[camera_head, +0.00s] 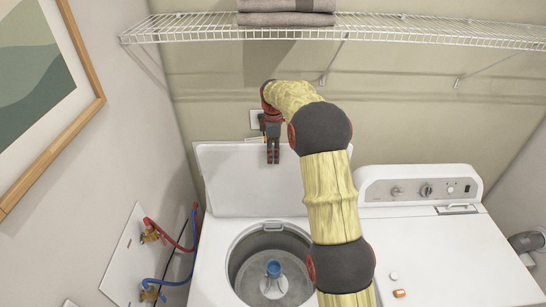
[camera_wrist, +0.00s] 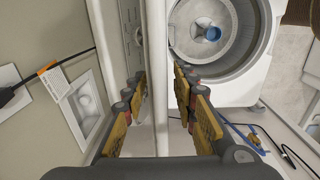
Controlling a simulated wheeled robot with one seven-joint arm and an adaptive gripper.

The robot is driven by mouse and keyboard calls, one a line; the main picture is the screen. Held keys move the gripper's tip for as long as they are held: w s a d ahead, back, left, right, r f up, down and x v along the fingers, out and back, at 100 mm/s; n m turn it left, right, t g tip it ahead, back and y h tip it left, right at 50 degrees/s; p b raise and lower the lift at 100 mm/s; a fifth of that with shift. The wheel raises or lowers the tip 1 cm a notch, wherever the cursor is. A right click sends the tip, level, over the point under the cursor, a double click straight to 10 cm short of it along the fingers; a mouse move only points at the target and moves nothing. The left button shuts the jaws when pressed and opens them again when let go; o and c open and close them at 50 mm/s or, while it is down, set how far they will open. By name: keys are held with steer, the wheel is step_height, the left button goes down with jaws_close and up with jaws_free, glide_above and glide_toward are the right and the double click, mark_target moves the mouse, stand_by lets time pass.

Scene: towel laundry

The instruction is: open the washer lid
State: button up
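The washer lid (camera_head: 235,182) stands raised and upright at the back of the white washer (camera_head: 212,262) in the head view. The round tub with its blue-capped agitator (camera_head: 273,269) is exposed below it. My gripper (camera_head: 272,161) points down at the lid's top edge. In the wrist view my gripper (camera_wrist: 160,76) has its two fingers apart, one on each side of the lid's white edge (camera_wrist: 156,40). There is space beside the lid edge, and I cannot tell whether either finger touches it. The lid's hinge is not clearly visible.
A dryer (camera_head: 440,250) stands to the right, with small items on top. A wire shelf (camera_head: 400,30) with folded towels (camera_head: 286,12) hangs above my arm. Red and blue hoses (camera_head: 170,240) are on the left wall. The wall behind the lid is close.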

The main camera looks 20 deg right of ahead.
steer(key=shift+f, duration=1.1)
steer(key=shift+c, duration=1.1)
jaws_close()
